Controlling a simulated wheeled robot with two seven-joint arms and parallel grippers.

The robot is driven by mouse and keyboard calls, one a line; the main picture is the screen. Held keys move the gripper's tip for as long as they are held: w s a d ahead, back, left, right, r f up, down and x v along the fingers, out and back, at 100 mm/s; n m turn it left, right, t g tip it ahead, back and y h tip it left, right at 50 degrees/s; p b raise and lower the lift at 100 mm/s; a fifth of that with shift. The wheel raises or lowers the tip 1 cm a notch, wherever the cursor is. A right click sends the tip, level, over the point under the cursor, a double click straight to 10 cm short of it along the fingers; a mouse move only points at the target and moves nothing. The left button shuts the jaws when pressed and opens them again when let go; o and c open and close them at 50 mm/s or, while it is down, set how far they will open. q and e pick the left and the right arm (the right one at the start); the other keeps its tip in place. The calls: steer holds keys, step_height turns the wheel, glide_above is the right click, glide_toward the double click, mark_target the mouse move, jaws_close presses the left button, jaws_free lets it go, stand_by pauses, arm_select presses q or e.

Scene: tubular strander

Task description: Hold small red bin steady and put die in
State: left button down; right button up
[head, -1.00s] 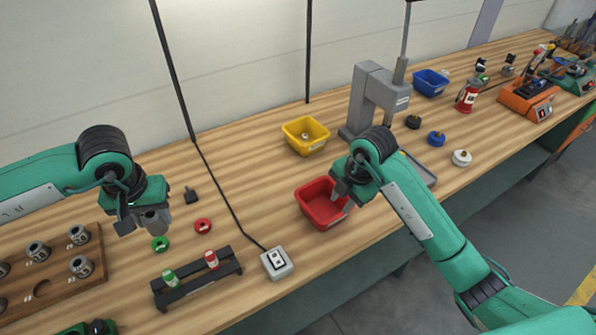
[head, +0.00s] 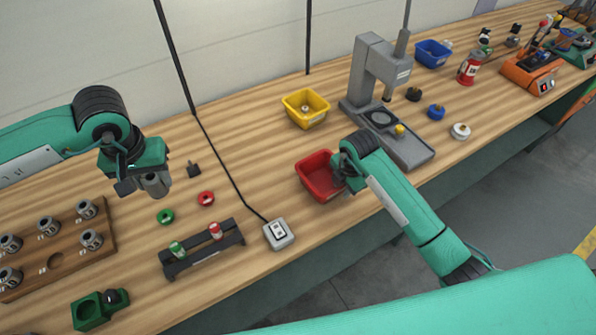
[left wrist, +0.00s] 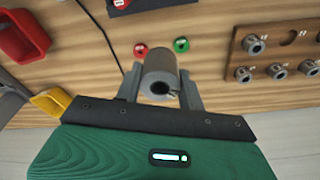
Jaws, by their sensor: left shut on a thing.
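The die, a grey hollow cylinder (head: 157,184), is held by my left gripper (head: 142,186) above the bench, well left of the bin. In the left wrist view the die (left wrist: 160,72) sits between both fingers.
A wooden rack (head: 75,240) with several similar dies and an empty hole lies at the left. A black stand (head: 205,250), a switch box (head: 278,234) and its cable lie between die and bin. A yellow bin (head: 306,108) and a grey press (head: 375,75) stand behind.

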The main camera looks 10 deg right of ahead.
steer(key=shift+f, duration=0.5)
jaws_close()
stand_by(0.8)
